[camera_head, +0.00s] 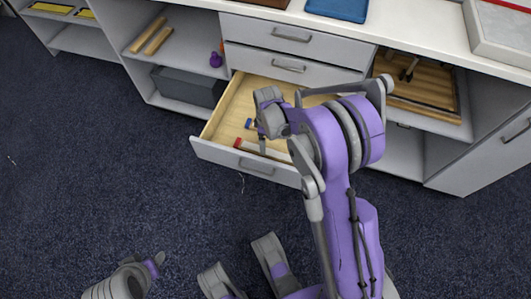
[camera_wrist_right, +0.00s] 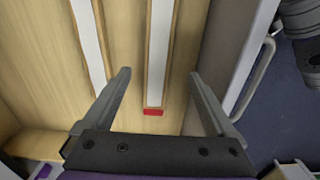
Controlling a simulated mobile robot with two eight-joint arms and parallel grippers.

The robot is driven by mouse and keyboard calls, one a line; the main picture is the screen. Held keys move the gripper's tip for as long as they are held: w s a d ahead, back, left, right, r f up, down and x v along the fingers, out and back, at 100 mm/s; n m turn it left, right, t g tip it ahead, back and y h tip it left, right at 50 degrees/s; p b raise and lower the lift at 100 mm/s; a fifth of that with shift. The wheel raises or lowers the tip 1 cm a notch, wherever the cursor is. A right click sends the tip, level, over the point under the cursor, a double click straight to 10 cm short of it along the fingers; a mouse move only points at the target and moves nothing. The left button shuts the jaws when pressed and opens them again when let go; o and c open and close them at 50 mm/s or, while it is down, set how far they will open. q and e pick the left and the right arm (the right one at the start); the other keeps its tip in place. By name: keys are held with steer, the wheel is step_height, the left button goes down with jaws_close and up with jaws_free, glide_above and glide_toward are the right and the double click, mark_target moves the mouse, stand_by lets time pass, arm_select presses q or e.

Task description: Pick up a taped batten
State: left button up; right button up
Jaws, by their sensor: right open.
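A taped batten with a white face and a red end (camera_head: 277,154) lies in the open drawer, near its front. In the right wrist view this batten (camera_wrist_right: 158,55) lies between the fingers, its red end toward me. A second batten with a white strip (camera_wrist_right: 88,45) lies to its left, by the left finger. Small blue ends (camera_head: 248,124) show farther back in the drawer. My right gripper (camera_head: 261,140) is over the drawer; its two fingers (camera_wrist_right: 160,76) are apart and hold nothing.
The drawer's front wall (camera_head: 222,155) stands close to the right gripper. Above are closed drawers (camera_head: 290,40) and the white tabletop (camera_head: 410,30). An open shelf on the left holds two wooden pieces (camera_head: 158,42) and a grey box (camera_head: 185,88). The blue floor (camera_head: 90,180) is clear.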

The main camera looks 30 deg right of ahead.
steer(key=f, duration=0.2)
steer(key=f+b, duration=0.1)
steer(key=f, duration=0.2)
steer(key=f+b, duration=0.1)
steer(key=f, duration=0.1)
steer(key=shift+w+f, duration=0.3)
steer(key=shift+f, duration=0.05)
steer(key=shift+r, duration=0.1)
jaws_close()
